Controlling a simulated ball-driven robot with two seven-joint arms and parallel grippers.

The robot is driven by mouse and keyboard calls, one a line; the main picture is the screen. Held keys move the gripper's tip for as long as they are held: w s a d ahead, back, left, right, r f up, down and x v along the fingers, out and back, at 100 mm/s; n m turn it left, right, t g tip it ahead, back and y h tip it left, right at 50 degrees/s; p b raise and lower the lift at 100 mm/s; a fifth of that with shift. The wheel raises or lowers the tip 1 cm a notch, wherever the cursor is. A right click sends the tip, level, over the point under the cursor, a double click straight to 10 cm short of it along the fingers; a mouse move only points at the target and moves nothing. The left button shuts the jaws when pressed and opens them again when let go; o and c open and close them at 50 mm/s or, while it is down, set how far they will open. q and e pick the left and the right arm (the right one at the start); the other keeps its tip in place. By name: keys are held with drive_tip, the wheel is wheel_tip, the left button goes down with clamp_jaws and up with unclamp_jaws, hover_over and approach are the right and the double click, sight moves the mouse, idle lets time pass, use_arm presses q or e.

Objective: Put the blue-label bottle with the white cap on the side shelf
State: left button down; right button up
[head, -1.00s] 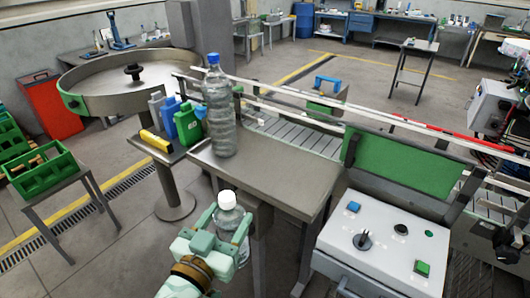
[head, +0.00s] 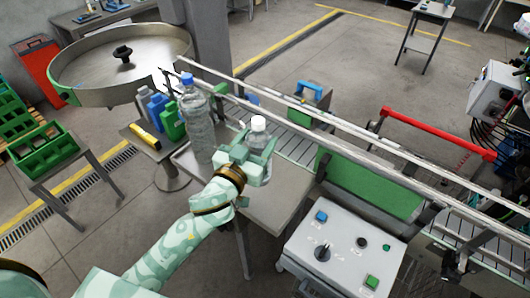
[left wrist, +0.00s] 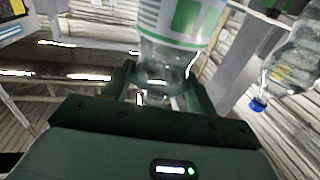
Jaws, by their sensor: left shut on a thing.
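My left gripper (head: 252,153) is shut around a clear bottle with a white cap (head: 258,124), just below the cap. In the left wrist view, this bottle's label (left wrist: 188,18) shows green and white; I see no blue on it. The bottle is upright over the right part of the steel table (head: 275,208); whether its base touches the table is hidden. A taller clear bottle with a blue cap (head: 197,118) stands to its left on the same table. It also shows in the left wrist view (left wrist: 295,60). My right gripper is not in view.
A small side stand (head: 168,150) at the left holds blue and green jugs (head: 170,118) and a yellow object (head: 144,136). Behind the table runs a railed conveyor (head: 295,140). A control box (head: 340,250) stands at the right, a round turntable (head: 120,65) at far left.

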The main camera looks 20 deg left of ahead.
use_arm(q)
drive_tip(key=w+d+f+b, duration=0.1)
drive_tip(key=w+f+b, duration=0.2)
drive_tip(key=f, duration=0.5)
drive_tip(key=shift+w+d+f, duration=0.15)
drive_tip(key=shift+w+f, duration=0.25)
drive_tip(key=shift+w, duration=0.35)
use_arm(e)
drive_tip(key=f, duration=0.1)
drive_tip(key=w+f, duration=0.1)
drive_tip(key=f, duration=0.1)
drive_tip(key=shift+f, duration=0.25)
use_arm(q)
drive_tip(key=shift+f+b, duration=0.1)
drive_tip(key=shift+b, duration=0.2)
drive_tip(key=shift+c, duration=2.3)
unclamp_jaws()
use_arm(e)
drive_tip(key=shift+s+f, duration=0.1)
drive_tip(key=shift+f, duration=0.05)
